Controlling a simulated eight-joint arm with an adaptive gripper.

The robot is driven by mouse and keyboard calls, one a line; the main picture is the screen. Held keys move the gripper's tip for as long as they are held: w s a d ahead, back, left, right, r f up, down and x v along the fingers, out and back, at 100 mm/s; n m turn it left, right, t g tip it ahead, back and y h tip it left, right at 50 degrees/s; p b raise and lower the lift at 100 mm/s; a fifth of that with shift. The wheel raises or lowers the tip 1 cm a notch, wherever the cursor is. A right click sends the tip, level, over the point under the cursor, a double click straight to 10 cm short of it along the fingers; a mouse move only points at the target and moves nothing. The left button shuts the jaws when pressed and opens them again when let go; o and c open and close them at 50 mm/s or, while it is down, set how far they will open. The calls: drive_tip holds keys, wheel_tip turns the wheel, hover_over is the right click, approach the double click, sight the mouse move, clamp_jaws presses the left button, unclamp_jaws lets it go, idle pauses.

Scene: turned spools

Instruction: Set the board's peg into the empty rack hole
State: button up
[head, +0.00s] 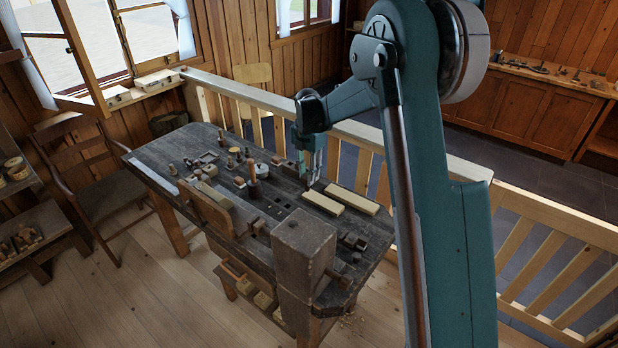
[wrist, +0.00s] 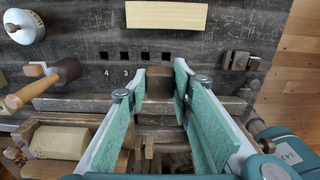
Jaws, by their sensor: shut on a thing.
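My gripper (wrist: 163,78) reaches over the dark workbench in the wrist view, its two green-padded fingers apart by the width of a brown wooden piece (wrist: 159,83). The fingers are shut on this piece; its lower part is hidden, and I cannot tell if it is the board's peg. Just beyond it is a row of dark square holes (wrist: 124,55) in the bench top, with the numbers 4 and 3 below two of them. All the holes that show look empty. In the head view my gripper (head: 312,180) is low over the bench, beside the pale boards; its held piece is not clear there.
Pale boards (head: 352,200) lie flat on the bench. A mallet (wrist: 58,73) and a white roll (wrist: 25,26) lie to the left in the wrist view. Small wooden blocks (wrist: 240,61) sit to the right. A wooden railing (head: 340,130) runs behind the bench.

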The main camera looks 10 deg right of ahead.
drive_tip(key=w+a+p, duration=0.2)
drive_tip(key=w, duration=1.3)
drive_tip(key=w+a+p, duration=0.1)
drive_tip(key=w+a, duration=0.2)
drive_tip(key=w, duration=1.2)
drive_tip(key=shift+w+p, duration=0.35)
drive_tip(key=shift+p, duration=0.05)
drive_tip(key=shift+f, duration=0.25)
wheel_tip(320, 180, down, 12)
drive_tip(key=b, duration=0.3)
drive_tip(key=shift+r, duration=0.2)
idle(0.6)
drive_tip(key=shift+f+b, duration=0.35)
drive_tip(key=shift+b, duration=0.05)
idle(0.9)
